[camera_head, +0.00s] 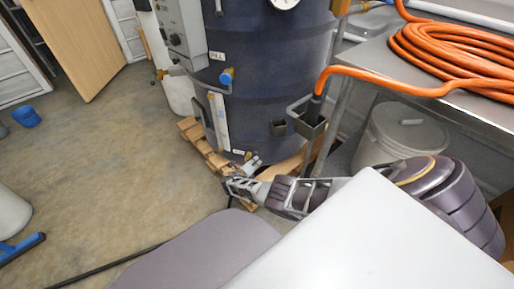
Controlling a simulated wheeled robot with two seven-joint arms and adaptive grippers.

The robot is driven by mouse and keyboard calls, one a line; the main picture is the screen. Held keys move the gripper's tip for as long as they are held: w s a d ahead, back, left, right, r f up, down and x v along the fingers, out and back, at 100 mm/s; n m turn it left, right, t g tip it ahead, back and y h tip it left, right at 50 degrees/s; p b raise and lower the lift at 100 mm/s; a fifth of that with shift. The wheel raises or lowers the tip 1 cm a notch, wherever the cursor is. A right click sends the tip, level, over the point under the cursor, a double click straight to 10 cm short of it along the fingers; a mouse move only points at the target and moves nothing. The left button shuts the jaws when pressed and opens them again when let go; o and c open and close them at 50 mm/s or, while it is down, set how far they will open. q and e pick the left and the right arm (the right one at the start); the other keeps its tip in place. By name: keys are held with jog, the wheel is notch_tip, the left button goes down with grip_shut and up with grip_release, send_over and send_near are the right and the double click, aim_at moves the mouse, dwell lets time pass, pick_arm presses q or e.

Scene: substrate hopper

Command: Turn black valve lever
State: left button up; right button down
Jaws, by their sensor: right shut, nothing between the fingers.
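The dark blue tank (270,85) stands upright on a wooden pallet at the top middle. A small metal outlet fitting (250,163) shows low on its front, just above my right gripper. A black valve lever cannot be made out clearly there; it is too small or hidden. My right gripper (232,184) comes in from the right, low beside the tank's base. It is shut and empty, close to the outlet fitting; I cannot tell if they touch. My left gripper is out of view.
The pallet (196,138) juts out under the tank. A metal table (468,105) with a coiled orange hose (455,48) stands right, above a lidded white bucket (398,133). A blue-fitted side valve (227,76) sticks out of the tank.

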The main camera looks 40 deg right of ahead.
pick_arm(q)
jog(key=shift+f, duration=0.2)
pick_arm(e)
jog(key=shift+w+a+r, duration=0.4)
jog(key=shift+w+a, duration=0.15)
jog(key=shift+a, duration=0.05)
jog(key=shift+w+a+r, duration=0.4)
jog(key=shift+w+a, duration=0.15)
jog(key=shift+a, duration=0.05)
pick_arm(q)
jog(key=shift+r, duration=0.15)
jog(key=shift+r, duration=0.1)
pick_arm(e)
jog(key=s+d+p, duration=0.3)
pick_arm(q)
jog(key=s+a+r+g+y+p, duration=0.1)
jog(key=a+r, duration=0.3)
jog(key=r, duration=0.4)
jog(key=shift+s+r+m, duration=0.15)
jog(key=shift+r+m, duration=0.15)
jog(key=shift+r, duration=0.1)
pick_arm(e)
jog(key=s+a, duration=0.3)
jog(key=a, duration=0.7)
